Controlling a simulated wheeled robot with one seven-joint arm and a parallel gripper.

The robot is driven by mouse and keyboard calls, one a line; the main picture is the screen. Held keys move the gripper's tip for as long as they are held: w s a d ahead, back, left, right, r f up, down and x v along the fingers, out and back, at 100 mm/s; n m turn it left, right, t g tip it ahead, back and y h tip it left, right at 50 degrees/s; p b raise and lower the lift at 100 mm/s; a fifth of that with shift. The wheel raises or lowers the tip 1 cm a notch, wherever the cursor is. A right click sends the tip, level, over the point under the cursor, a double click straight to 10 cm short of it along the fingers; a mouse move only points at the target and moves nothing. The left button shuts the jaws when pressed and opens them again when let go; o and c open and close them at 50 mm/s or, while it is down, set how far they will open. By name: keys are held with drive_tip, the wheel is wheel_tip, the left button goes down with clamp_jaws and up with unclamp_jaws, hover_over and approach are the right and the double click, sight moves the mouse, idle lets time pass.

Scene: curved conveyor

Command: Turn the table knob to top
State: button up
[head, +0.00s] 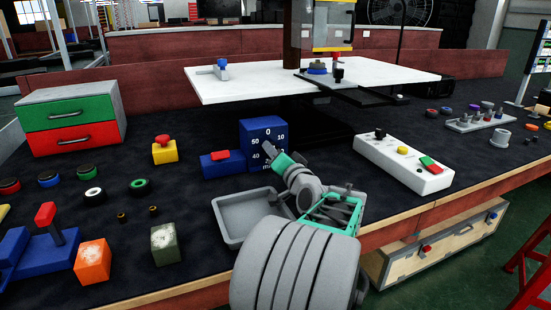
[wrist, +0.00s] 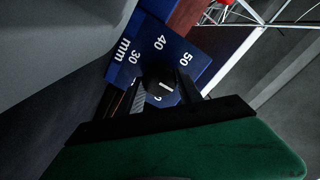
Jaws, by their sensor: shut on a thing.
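The table knob is a dark round knob (wrist: 158,78) with a short white line, on the face of a blue box (head: 262,128) printed with white numbers and "mm". The box stands on the black table top, and its numbers also show in the wrist view. My gripper (head: 271,152) reaches the box face from the front right. In the wrist view its dark fingers (wrist: 163,95) lie on both sides of the knob, shut on it. The gripper hides much of the knob and lower dial in the head view, so the knob's exact angle is hard to tell.
A low blue block with a red switch (head: 221,157) adjoins the box on the left. A grey tray (head: 228,232) lies below my gripper. A white control box (head: 404,166) stands to the right, and a white raised plate (head: 243,87) is behind.

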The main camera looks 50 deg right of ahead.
idle(0.4)
drive_tip(key=o, duration=1.4)
drive_tip(key=shift+c, duration=0.2)
drive_tip(key=shift+r, duration=0.35)
wheel_tip(320, 180, up, 4)
drive_tip(key=shift+s+a+f+p, duration=0.15)
drive_tip(key=shift+f+p, duration=0.1)
drive_tip(key=shift+p, duration=0.65)
drive_tip(key=s+a+r+p, duration=0.3)
drive_tip(key=s+a+r, duration=0.5)
drive_tip(key=s+a, duration=0.1)
drive_tip(key=shift+a+r+p, duration=0.35)
drive_tip(key=shift+a, duration=0.35)
